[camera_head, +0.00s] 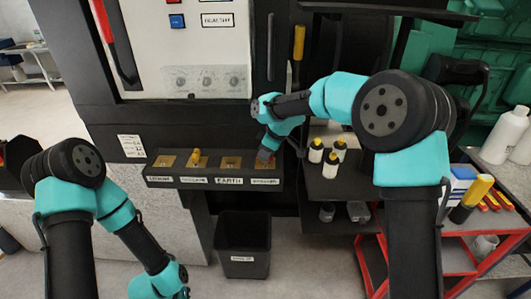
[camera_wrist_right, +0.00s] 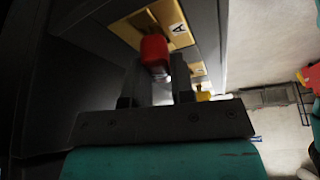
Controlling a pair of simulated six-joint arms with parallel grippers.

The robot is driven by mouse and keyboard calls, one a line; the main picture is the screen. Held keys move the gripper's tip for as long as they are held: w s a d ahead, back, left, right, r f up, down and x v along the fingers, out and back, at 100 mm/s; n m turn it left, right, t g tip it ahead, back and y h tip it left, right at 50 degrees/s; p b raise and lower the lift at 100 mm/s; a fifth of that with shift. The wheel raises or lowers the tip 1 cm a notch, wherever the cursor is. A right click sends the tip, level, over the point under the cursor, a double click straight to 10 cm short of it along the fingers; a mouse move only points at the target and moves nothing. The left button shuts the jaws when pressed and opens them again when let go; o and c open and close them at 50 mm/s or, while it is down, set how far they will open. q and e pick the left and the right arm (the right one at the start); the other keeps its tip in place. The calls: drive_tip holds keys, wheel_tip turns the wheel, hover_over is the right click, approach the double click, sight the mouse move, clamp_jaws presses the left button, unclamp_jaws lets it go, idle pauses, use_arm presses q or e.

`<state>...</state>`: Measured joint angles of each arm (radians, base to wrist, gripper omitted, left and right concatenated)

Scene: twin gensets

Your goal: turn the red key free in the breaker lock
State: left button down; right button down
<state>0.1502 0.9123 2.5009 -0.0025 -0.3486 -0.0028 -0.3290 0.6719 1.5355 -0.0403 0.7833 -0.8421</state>
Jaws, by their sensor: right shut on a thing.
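The red key (camera_wrist_right: 154,54) sits upright in a yellow lock plate (camera_wrist_right: 176,30) marked with an "A" in the right wrist view. My right gripper (camera_wrist_right: 156,72) has its two dark fingers on either side of the key and is shut on it. In the head view the red key (camera_head: 264,157) is a small patch at the rightmost plate of the lock shelf (camera_head: 215,182), mostly hidden by my right gripper (camera_head: 267,152). Of my left arm, only links show at the lower left; its fingers are out of the picture.
A yellow key (camera_head: 196,159) stands in another plate on the shelf, left of the plate labelled EARTH (camera_head: 230,163). A black bin (camera_head: 243,246) stands below. Small yellow-capped bottles (camera_head: 331,165) stand right of the shelf. A red-framed cart (camera_head: 458,262) is at the right.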

drive_tip(key=n+g, duration=0.1)
drive_tip(key=n, duration=0.2)
drive_tip(key=shift+n, duration=0.3)
drive_tip(key=c, duration=0.9)
unclamp_jaws()
drive_tip(key=shift+r, duration=3.8)
drive_tip(key=shift+f, duration=0.1)
